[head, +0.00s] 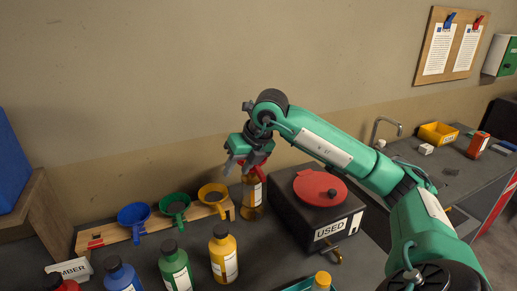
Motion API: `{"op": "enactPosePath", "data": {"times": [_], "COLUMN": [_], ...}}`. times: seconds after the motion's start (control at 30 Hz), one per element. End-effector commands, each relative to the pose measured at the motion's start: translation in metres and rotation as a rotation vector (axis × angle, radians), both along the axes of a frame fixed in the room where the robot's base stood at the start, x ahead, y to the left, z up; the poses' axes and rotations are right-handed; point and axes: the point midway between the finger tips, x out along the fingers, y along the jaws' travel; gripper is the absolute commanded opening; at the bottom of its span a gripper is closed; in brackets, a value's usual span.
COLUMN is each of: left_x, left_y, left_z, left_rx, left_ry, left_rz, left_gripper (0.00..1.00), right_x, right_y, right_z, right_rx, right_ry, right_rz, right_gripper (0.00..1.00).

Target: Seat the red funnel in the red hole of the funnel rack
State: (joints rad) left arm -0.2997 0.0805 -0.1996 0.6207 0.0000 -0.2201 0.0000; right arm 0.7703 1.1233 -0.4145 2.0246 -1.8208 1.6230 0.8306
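The funnel rack (152,231) is a long wooden strip on the bench at left. Its left end has a red-marked place (96,241) with no funnel in it. A blue funnel (134,214), a green funnel (175,204) and a yellow funnel (213,193) sit along it. The red funnel (257,164) shows only in part, at the top of an amber bottle (251,194) behind the rack's right end. My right gripper (239,165) is right at it, pointing down; whether the fingers hold it is too small to tell. My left gripper is out of view.
A black box marked USED (333,230) with a red lid (320,187) stands right of the amber bottle, below my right arm. Blue (122,277), green (174,266) and yellow (223,254) bottles stand before the rack. A wall rises close behind.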

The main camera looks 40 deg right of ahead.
Motion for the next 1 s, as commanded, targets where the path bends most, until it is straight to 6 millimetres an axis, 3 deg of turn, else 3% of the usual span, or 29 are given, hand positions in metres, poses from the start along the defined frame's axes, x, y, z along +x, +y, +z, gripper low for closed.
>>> {"op": "enactPosePath", "data": {"times": [0.03, 0.1, 0.23, 0.47, 1.0], "left_x": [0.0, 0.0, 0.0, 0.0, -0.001], "left_y": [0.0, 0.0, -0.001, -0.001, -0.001], "left_z": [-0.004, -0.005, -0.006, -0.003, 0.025], "left_rx": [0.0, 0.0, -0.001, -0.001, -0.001], "left_ry": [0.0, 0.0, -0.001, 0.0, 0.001], "left_rz": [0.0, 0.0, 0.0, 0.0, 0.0], "left_gripper": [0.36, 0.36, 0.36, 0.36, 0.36], "right_x": [-0.003, -0.008, -0.016, -0.015, 0.019], "right_y": [-0.024, -0.05, -0.076, -0.085, -0.098], "right_z": [0.007, 0.016, 0.027, 0.02, -0.069], "right_rx": [-0.072, -0.146, -0.223, -0.244, -0.241], "right_ry": [0.01, 0.03, 0.052, 0.063, 0.064], "right_rz": [-0.063, -0.137, -0.222, -0.247, -0.243], "right_gripper": [0.4, 0.4, 0.4, 0.4, 0.4]}}
